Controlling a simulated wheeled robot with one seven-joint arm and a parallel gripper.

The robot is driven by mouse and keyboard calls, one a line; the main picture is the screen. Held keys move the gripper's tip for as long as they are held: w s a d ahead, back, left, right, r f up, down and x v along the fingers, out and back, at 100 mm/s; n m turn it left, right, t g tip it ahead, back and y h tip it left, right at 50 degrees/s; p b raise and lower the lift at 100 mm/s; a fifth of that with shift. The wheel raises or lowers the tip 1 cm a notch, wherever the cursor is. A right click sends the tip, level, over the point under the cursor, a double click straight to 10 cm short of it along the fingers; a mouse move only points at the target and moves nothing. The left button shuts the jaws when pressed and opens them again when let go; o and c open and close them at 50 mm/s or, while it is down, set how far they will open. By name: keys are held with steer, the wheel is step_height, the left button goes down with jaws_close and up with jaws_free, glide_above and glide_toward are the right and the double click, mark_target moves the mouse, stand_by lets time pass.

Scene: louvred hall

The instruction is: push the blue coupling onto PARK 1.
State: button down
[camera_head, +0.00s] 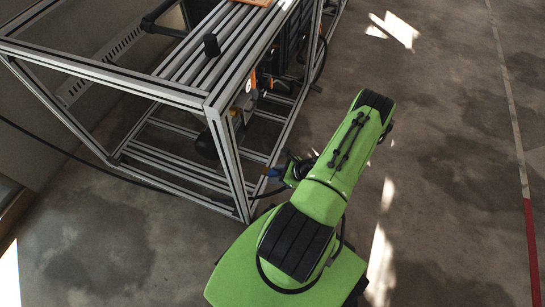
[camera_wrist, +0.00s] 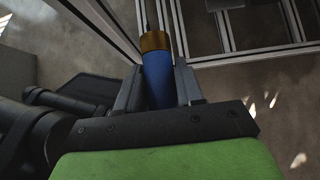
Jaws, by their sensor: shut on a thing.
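The blue coupling (camera_wrist: 157,80) is a blue cylinder with a brass-coloured collar (camera_wrist: 154,41) at its far end. It sits between the two fingers of my gripper (camera_wrist: 158,88), which is shut on it. In the head view the coupling is a small blue piece (camera_head: 272,172) at the tip of my gripper (camera_head: 284,172), beside the frame's near corner post. A thin dark line leads away from the collar in the wrist view. I see no readable PARK 1 label, and I cannot tell which part it is.
An aluminium-profile frame (camera_head: 228,150) fills the upper left. Orange and dark fittings (camera_head: 252,82) are on its right side, some partly hidden. A black cable (camera_head: 70,156) runs from the left towards my gripper. The concrete floor (camera_head: 445,160) at right is clear.

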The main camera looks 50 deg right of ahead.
steer(key=shift+a+f, duration=0.15)
steer(key=shift+f, duration=0.35)
steer(key=w+a, duration=0.3)
steer(key=w, duration=0.5)
steer(key=shift+r, duration=0.15)
steer(key=shift+w, duration=0.15)
steer(key=shift+w+a, duration=0.25)
steer(key=shift+w, duration=0.4)
steer(key=shift+w+a, duration=0.2)
steer(key=shift+w, duration=0.4)
steer(key=c, duration=0.6)
jaws_free()
